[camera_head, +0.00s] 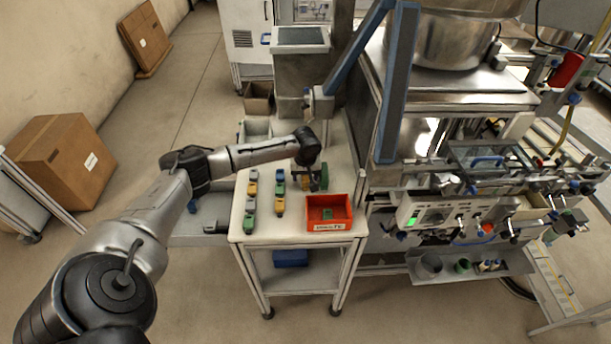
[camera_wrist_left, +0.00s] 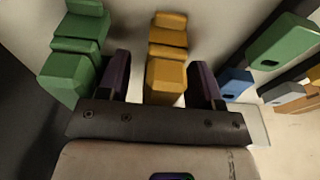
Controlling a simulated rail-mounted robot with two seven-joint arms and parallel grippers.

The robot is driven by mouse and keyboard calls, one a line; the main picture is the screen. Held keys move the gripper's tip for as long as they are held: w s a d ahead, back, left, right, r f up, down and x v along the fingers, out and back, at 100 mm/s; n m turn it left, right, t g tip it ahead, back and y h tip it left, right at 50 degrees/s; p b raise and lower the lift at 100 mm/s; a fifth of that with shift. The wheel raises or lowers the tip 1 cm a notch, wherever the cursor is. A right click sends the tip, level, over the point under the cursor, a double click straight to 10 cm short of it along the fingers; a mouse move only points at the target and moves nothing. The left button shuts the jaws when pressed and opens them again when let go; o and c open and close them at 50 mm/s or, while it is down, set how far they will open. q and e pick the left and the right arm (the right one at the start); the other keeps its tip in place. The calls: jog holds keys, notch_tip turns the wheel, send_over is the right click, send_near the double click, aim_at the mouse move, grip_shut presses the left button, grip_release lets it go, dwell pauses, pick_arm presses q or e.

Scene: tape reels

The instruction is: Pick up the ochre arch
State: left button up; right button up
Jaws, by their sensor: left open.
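In the left wrist view the ochre arch (camera_wrist_left: 167,50) lies between the two dark fingers of my left gripper (camera_wrist_left: 162,82). The gripper is open, with a gap visible on both sides of the ochre piece. The piece's near end is hidden behind the gripper's crossbar. In the head view my left gripper (camera_head: 309,182) is low over the white table, behind the red bin; the ochre arch is too small and covered to make out there. My right gripper is not in view.
A green piece (camera_wrist_left: 78,50) stands just left of the fingers. Other green, blue and grey pieces (camera_wrist_left: 284,42) are to the right. The red bin (camera_head: 329,226) holds a green piece. Rows of coloured pieces (camera_head: 280,190) stand on the white table (camera_head: 265,233). A machine stands at right.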

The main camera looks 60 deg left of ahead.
pick_arm(q)
jog(key=c, duration=1.1)
